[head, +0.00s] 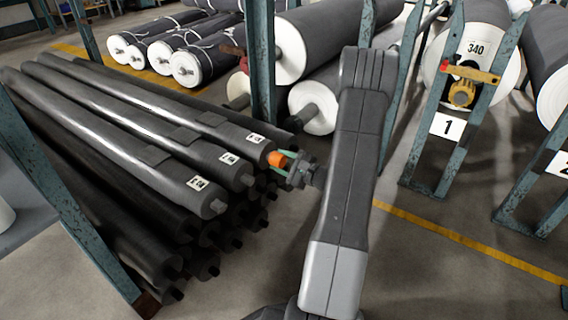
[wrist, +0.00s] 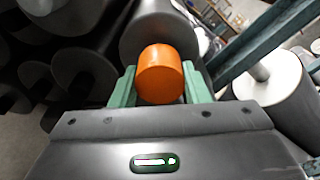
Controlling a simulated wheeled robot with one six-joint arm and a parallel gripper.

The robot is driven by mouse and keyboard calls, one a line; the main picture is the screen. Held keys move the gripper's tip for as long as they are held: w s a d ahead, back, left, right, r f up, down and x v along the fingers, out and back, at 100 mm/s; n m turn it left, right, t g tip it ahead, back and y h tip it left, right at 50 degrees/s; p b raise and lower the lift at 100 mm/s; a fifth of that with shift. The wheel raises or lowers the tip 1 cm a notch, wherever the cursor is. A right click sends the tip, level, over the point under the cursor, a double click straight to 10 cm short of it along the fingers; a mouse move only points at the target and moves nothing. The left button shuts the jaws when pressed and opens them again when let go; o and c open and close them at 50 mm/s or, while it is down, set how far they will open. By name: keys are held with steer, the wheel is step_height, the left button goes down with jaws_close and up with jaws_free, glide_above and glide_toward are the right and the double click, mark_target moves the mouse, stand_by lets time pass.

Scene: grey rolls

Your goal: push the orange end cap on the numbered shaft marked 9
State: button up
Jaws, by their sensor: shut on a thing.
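The orange end cap (head: 277,159) is held between the green fingers of my gripper (head: 285,165). It also shows in the wrist view (wrist: 160,73), between the two fingers. The cap is at the near end of the farthest labelled grey roll (head: 235,134) on top of the stack, with its white label (head: 256,138). In the wrist view the dark end face of that roll (wrist: 150,30) is right behind the cap. The cap hides the shaft stub, so I cannot tell how far it is on. The label's number is too small to read surely.
Two more labelled rolls (head: 165,140) (head: 120,145) lie beside it, with bare shaft stubs. A teal rack post (head: 262,75) stands close behind my gripper. Large rolls (head: 318,100) lie beyond it. Open floor (head: 420,270) is at the right.

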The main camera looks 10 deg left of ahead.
steer(key=shift+x, duration=0.8)
steer(key=o, duration=1)
steer(key=shift+s, duration=0.1)
steer(key=shift+o, duration=0.2)
steer(key=shift+r, duration=0.1)
steer(key=p+v, duration=0.3)
steer(key=v, duration=1)
steer(key=shift+d, duration=0.35)
steer(key=shift+s, duration=0.1)
steer(key=b+x, duration=0.3)
steer(key=x, duration=1)
steer(key=shift+a, duration=0.35)
steer(key=shift+d, duration=0.25)
